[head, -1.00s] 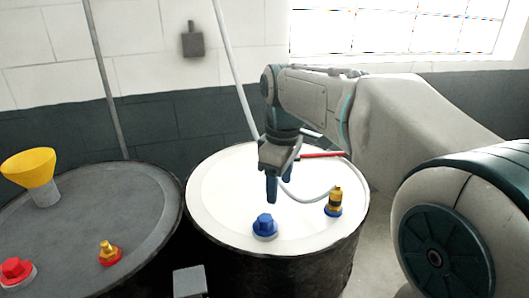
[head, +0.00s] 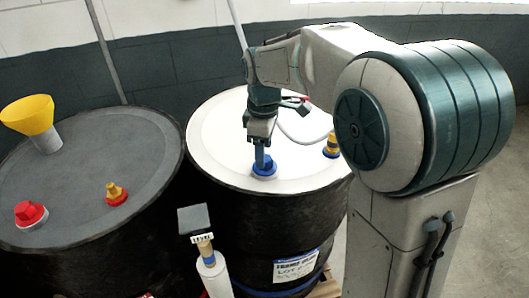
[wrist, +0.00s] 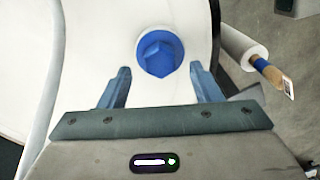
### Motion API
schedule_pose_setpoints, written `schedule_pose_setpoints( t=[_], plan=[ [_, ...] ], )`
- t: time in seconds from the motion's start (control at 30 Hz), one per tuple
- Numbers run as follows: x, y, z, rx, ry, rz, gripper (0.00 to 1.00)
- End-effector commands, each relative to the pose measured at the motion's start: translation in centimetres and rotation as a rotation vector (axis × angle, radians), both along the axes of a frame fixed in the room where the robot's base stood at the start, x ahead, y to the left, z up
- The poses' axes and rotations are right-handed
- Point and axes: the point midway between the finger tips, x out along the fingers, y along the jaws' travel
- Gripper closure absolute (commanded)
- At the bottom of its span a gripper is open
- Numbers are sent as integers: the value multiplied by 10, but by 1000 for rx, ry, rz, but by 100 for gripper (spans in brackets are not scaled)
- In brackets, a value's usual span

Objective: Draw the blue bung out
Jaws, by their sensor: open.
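The blue bung (head: 264,168) sits in the white top of the right-hand drum (head: 221,160), near its front edge. In the wrist view the bung (wrist: 160,54) shows a faceted blue head on a round blue flange, just beyond the fingertips and roughly centred between them. My gripper (head: 262,160) points down at the bung in the head view and partly hides it. In the wrist view my gripper (wrist: 160,80) is open and empty, one blue finger on each side. I cannot tell how far the fingertips are above the drum top.
A yellow and blue fitting (head: 332,146) stands on the same drum to the right, with a pale hose near it. A dark drum (head: 80,200) at left bears a yellow funnel (head: 28,115), a red bung (head: 30,213) and a brass fitting (head: 116,193).

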Motion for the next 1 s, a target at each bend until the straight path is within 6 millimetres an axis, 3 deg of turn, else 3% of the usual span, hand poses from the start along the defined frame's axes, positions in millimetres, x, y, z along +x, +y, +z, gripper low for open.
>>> schedule_pose_setpoints(
  t=[0.2,0.53,0.7,1.0],
  plan=[
    [0,0,-19,-1,1,1,42],
    [0,1,-22,0,-1,0,42],
    [0,0,-22,0,-1,0,89],
    [0,0,-19,1,-1,0,90]
  ],
)
